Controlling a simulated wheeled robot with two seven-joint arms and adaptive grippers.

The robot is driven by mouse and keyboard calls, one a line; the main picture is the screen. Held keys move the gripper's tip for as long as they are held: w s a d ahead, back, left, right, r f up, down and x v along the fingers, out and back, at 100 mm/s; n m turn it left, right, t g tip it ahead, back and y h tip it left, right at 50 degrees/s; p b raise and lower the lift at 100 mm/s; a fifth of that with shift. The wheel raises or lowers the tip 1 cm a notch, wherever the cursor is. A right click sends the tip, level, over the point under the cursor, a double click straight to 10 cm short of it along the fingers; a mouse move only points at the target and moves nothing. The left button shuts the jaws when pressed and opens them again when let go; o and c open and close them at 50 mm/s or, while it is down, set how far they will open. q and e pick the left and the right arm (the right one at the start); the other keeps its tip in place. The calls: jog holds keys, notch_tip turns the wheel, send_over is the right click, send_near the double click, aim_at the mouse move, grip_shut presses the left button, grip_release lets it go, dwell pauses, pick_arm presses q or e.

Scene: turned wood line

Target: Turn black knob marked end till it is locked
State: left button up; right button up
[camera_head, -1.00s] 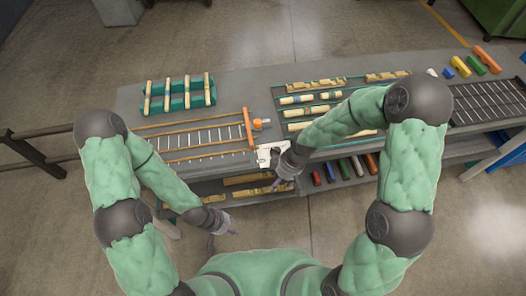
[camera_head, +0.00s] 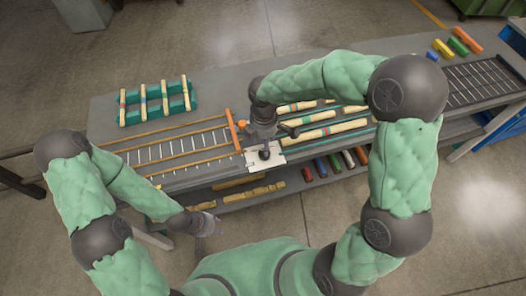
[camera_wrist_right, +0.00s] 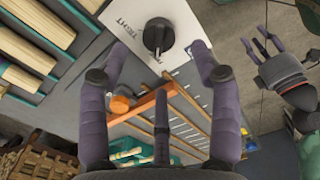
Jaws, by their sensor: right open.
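A black knob (camera_wrist_right: 159,36) sits on a white plate (camera_wrist_right: 185,20) in the right wrist view. The plate bears black lettering that seems to read "TIGHT"; I cannot see an "end" mark. In the head view the white plate (camera_head: 277,158) lies at the bench's front edge, with the knob (camera_head: 265,153) dark on it. My right gripper (camera_wrist_right: 160,50) is open, its fingers spread either side of the knob's near side, with no grip on it. My left gripper (camera_head: 208,226) hangs low in front of the bench, empty, its fingers apart in the wrist view (camera_wrist_right: 268,50).
An orange bar (camera_head: 231,130) crosses the slatted bed (camera_head: 170,150) left of the plate. A green rack (camera_head: 155,103) of turned spindles stands at the back left. Wooden pieces lie in trays to the right. A lower shelf (camera_head: 300,182) holds coloured blocks.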

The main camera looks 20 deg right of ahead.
notch_tip(320, 180, down, 6)
jog(key=shift+f+b, duration=0.2)
jog(key=shift+b, duration=0.65)
